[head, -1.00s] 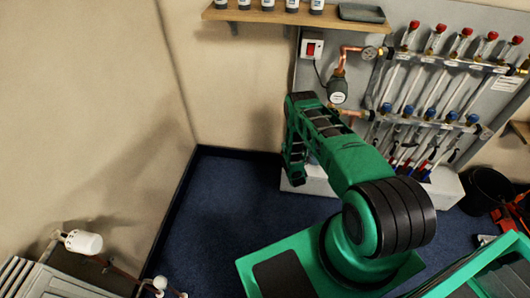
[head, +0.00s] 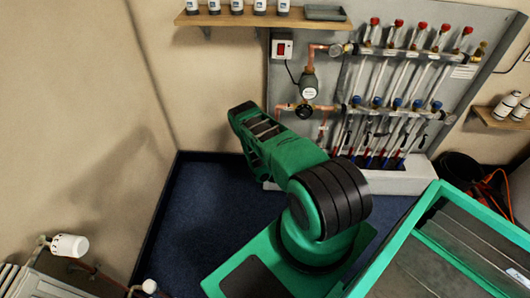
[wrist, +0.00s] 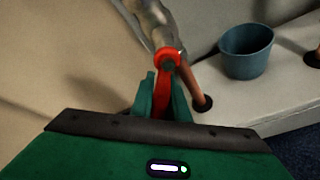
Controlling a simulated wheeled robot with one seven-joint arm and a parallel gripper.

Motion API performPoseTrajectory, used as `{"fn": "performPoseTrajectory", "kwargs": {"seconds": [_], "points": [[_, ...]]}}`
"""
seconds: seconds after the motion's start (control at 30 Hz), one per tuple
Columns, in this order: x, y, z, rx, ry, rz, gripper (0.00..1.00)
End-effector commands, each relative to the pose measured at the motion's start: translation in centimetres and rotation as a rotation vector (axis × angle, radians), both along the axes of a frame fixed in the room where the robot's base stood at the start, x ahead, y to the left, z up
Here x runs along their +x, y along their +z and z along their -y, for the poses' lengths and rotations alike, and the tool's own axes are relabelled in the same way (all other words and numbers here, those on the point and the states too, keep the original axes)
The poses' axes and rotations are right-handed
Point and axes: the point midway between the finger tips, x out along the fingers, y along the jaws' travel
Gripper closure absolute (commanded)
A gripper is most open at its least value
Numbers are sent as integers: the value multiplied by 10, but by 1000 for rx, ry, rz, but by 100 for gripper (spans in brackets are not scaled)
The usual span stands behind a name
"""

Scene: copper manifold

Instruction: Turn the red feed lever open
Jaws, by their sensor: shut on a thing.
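In the wrist view the red feed lever (wrist: 166,60) points toward my gripper from a grey metal valve body (wrist: 150,20). My gripper (wrist: 163,84) has its two green fingers on either side of the lever's handle, shut on it. The round red end at the valve stays visible above the fingertips. In the head view my arm hides the lever and my gripper. The manifold (head: 400,82) on its grey panel shows there, with several red-capped and blue-capped valves.
A copper pipe (wrist: 194,82) runs beside the lever into a pale ledge. A blue-grey cup (wrist: 247,52) stands on that ledge to the right. In the head view, a pump (head: 309,86) hangs on copper pipe and a wooden shelf (head: 240,19) is above.

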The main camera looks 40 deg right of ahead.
Motion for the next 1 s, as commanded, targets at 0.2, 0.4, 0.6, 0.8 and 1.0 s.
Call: {"fn": "performPoseTrajectory", "kwargs": {"seconds": [0.2,0.4,0.6,0.8,1.0], "points": [[-1,-2,0,-1,-1,-6,100],[-1,-2,0,0,-2,-5,100],[-1,-1,1,-1,-2,-5,67],[-2,0,2,-4,-3,-5,67],[-7,5,-1,-5,-8,-6,67]]}}
